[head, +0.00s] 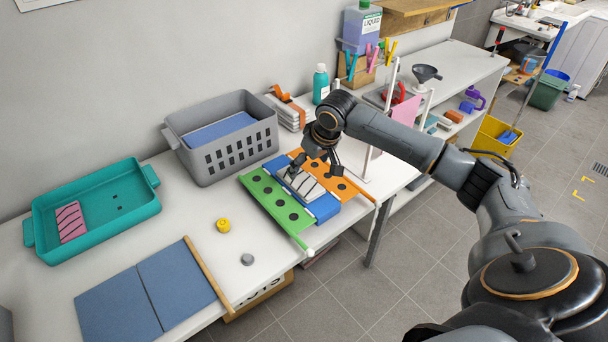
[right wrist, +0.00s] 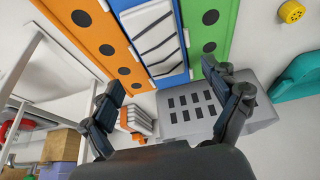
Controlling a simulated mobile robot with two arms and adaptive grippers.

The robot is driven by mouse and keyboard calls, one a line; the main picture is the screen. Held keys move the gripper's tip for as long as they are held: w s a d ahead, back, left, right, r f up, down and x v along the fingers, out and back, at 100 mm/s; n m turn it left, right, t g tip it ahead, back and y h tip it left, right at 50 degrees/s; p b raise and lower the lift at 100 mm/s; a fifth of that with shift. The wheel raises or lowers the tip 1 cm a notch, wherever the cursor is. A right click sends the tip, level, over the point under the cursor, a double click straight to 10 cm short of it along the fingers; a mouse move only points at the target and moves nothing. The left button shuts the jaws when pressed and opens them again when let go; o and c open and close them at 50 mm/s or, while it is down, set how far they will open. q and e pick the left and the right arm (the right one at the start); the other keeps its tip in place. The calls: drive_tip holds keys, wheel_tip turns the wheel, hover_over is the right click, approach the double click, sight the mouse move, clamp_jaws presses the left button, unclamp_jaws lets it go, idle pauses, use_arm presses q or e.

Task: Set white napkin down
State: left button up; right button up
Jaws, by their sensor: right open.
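The white napkin (head: 309,188) with dark diagonal stripes lies on the blue middle panel (head: 322,211) of a folding board. A green panel (head: 270,200) is on its left and an orange panel (head: 347,184) on its right. My right gripper (head: 314,172) is over the napkin's far part in the head view and hides some of it. In the right wrist view the fingers (right wrist: 172,84) are spread with nothing between them, and the napkin (right wrist: 153,38) looks flat and apart from both fingers. My left gripper is not in view.
A grey basket (head: 225,150) with blue cloth stands behind the board. A teal tray (head: 110,210) holds a pink striped napkin (head: 70,222). Blue mats (head: 150,290), a yellow knob (head: 223,225) and a grey knob (head: 247,259) are at front left. A white rack (head: 372,150) stands right of the board.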

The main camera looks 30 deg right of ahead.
drive_tip(key=shift+v, duration=2.4)
